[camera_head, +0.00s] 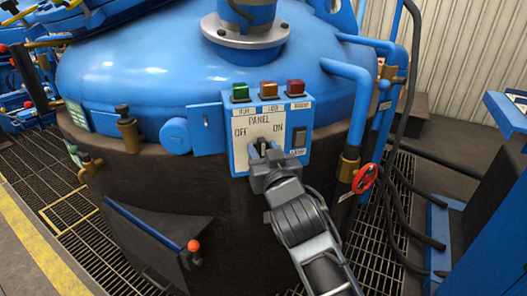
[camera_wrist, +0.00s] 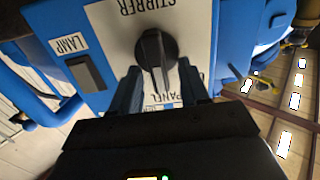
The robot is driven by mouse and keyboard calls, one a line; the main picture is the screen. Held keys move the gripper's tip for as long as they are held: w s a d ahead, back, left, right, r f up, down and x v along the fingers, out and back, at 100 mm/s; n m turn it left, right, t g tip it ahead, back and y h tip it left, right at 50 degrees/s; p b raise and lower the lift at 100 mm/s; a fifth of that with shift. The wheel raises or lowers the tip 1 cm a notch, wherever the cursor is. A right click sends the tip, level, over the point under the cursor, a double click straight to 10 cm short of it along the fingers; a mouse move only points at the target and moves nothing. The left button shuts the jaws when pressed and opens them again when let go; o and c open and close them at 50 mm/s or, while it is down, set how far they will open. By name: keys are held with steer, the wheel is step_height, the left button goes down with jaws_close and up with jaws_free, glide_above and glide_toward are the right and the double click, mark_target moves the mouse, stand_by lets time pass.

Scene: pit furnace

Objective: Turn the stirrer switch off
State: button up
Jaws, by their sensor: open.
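The stirrer switch is a round black knob with a raised bar; it shows in the wrist view (camera_wrist: 157,50) under upside-down STIRRER lettering. It sits on the pale plate of a blue control panel (camera_head: 240,155) on the furnace side. OFF is printed to the left and ON to the right in the head view. My gripper (camera_head: 262,150) is at the panel, in front of the knob. In the wrist view its two open fingers (camera_wrist: 160,88) stand on either side of the bar, with gaps visible. My gripper mostly hides the knob in the head view, so its exact setting is unclear.
A black lamp rocker switch (camera_head: 299,137) is on the panel's right. A lever with an orange knob (camera_head: 193,245) is lower left.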

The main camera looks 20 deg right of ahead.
jaws_close()
stand_by(0.5)
steer(key=shift+n, duration=0.3)
steer(key=n+p, duration=0.1)
steer(key=n, duration=0.1)
steer(key=n+p, duration=0.1)
steer(key=n, duration=0.1)
steer(key=shift+w+a+p, duration=0.1)
steer(key=shift+a+p, duration=0.15)
steer(key=shift+p, duration=0.05)
steer(key=shift+a+f+n+p, duration=0.15)
steer(key=shift+n+p, duration=0.3)
steer(key=shift+n, duration=0.65)
steer(key=shift+a+f+n+p, duration=0.1)
steer(key=shift+n+p, duration=0.35)
steer(key=shift+n, duration=0.65)
jaws_free()
